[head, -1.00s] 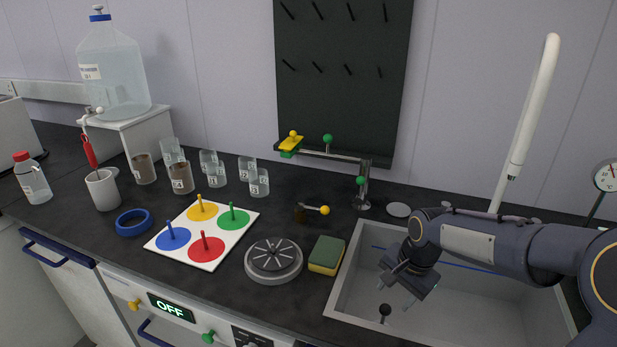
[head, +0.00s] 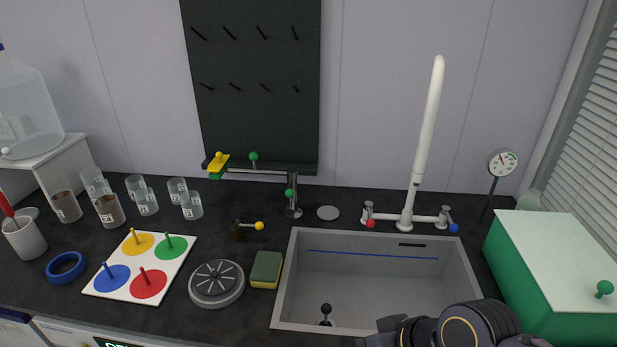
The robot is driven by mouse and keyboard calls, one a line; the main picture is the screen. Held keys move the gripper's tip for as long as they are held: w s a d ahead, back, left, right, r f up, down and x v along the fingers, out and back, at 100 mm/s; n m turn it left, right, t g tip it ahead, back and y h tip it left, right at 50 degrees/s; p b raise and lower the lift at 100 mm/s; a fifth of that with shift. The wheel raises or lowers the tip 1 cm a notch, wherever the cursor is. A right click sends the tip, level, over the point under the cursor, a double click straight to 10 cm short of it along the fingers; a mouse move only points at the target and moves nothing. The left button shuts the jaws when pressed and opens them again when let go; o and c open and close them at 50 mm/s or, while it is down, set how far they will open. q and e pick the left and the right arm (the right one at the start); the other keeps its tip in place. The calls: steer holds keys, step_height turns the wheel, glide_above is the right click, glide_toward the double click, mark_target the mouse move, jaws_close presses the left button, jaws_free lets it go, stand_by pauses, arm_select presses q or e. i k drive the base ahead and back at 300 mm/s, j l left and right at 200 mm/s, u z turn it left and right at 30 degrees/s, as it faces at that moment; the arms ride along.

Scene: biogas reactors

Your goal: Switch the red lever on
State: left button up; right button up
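A small red-tipped lever (head: 370,222) sits on the left end of the white-spouted tap (head: 406,220), behind the sink. A blue-tipped lever (head: 453,228) sits on its right end. My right gripper (head: 385,337) shows only in part at the bottom edge, in front of the sink and well away from the red lever. Its fingertips cannot be made out. My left gripper is not in view.
The sink (head: 290,290) has a black-knobbed plug (head: 326,312) inside. A green box with a white top (head: 550,240) stands at the right, near a gauge (head: 502,163). A sponge (head: 266,269) and a round grey disc (head: 217,283) lie left of the sink.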

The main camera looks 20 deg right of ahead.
mark_target(368, 206)
steer(key=z, duration=1.25)
steer(key=i+l+z, duration=0.1)
steer(key=z, duration=0.25)
steer(key=i+l+z, duration=0.15)
steer(key=z, duration=0.2)
steer(key=i+l+z, duration=0.15)
steer(key=z, duration=0.2)
steer(key=l, duration=0.1)
